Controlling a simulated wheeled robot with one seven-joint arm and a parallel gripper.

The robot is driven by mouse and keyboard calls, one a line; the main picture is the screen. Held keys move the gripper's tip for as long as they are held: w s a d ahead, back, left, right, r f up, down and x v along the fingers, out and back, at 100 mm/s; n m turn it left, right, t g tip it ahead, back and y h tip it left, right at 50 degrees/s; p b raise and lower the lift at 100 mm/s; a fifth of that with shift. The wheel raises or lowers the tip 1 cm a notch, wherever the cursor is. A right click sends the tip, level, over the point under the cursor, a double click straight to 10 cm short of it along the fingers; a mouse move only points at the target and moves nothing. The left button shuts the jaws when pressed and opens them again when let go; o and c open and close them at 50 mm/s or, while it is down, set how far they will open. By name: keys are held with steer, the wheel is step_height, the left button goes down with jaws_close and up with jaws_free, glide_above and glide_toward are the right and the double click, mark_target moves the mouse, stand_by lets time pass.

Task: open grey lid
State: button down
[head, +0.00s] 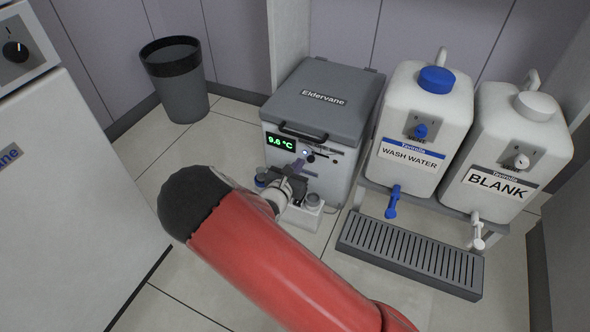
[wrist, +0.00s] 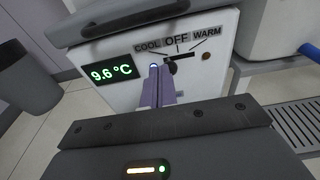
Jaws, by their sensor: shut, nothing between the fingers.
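The grey lid (head: 322,100) is closed on top of a white cooler box (head: 335,170) labelled Eldervane. A dark handle (head: 303,132) runs along the lid's front edge. In the wrist view the lid's front edge and handle (wrist: 125,16) cross the top. My gripper (head: 299,163) is at the box's front panel, below the handle. In the wrist view its purple fingers (wrist: 157,72) are together and empty, close to the slider knob (wrist: 172,67) under COOL, OFF and WARM. I cannot tell whether they touch it. The display (wrist: 110,72) reads 9.6 °C.
White WASH WATER (head: 420,130) and BLANK (head: 510,150) containers stand right of the box, with a grey drip grate (head: 412,250) in front. A grey bin (head: 178,85) stands back left. A white appliance (head: 70,190) is at the left. Tiled floor between is clear.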

steer(key=b+x, duration=0.1)
steer(key=x, duration=0.5)
steer(key=shift+s+f, duration=0.1)
steer(key=shift+s+a+r, duration=0.1)
steer(key=shift+s+r, duration=0.1)
steer(key=shift+r, duration=0.85)
steer(key=shift+s+a+r, duration=0.1)
steer(key=shift+s+r, duration=0.1)
steer(key=shift+r, duration=0.85)
steer(key=shift+d, duration=0.1)
